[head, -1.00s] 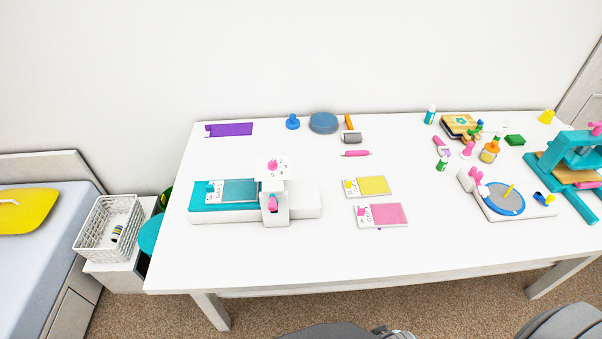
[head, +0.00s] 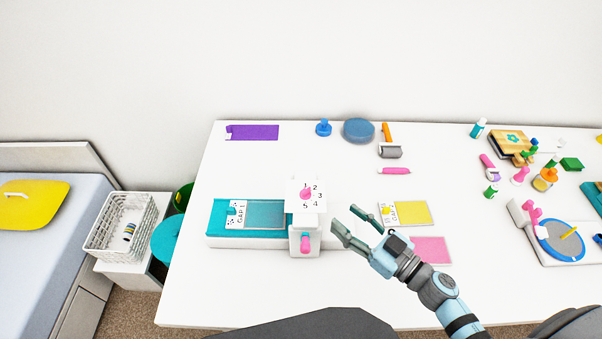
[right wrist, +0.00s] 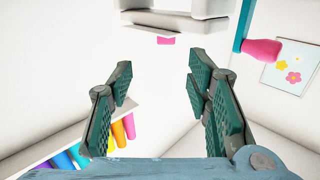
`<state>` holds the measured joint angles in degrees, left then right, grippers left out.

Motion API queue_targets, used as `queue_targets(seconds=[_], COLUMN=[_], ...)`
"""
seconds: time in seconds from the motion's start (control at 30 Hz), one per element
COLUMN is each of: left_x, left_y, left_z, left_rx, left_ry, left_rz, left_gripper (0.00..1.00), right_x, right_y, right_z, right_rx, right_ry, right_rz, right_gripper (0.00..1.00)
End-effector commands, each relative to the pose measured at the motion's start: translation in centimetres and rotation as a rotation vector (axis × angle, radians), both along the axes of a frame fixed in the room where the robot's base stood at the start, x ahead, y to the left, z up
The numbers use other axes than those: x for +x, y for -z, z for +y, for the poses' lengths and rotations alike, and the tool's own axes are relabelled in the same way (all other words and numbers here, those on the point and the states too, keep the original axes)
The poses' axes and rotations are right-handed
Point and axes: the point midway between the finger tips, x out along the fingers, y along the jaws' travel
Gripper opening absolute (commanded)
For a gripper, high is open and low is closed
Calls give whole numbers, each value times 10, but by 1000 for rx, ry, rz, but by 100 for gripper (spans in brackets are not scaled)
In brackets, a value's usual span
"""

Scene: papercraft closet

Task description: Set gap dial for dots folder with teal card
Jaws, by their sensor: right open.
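The gap dial (head: 306,194) is a pink knob on a white upright plate numbered 1 to 5. I cannot tell exactly which number it points to. The dots folder with the teal card (head: 265,213) lies on the teal-and-white machine (head: 215,240) to the left of the dial; its white strip shows small dots and "GAP 1". My right gripper (head: 343,216) is open and empty, to the right of the dial and apart from it. Its spread fingers (right wrist: 158,75) also show in the right wrist view, with nothing between them. My left gripper is out of view.
A yellow-card folder (head: 413,213) and a pink-card folder (head: 432,252) lie to the right, the pink one partly behind my right arm. A pink knob (head: 305,243) is on the machine's front. A round blue-rimmed device (head: 560,240) stands at right. The table's front left is clear.

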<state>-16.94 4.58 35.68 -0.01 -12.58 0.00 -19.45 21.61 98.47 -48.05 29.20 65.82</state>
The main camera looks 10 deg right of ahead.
Motion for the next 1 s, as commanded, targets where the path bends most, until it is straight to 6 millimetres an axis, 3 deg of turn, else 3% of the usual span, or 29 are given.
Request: queue_targets(seconds=[0.17, 0.4, 0.6, 0.8, 1.0], left_x=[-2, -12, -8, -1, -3], left_y=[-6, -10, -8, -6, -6], left_z=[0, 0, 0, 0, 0], left_rx=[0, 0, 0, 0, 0], left_ry=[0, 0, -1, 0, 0], left_rz=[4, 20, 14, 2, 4], left_gripper=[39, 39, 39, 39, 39], right_x=[19, 65, 99, 118, 121], right_y=[-3, -1, 0, 1, 1], right_z=[15, 43, 63, 74, 76], right_rx=[6, 7, 6, 4, 4], right_ry=[-17, -15, -15, -14, -14], right_rz=[-2, -2, -2, -1, 0], right_gripper=[45, 45, 45, 45, 45])
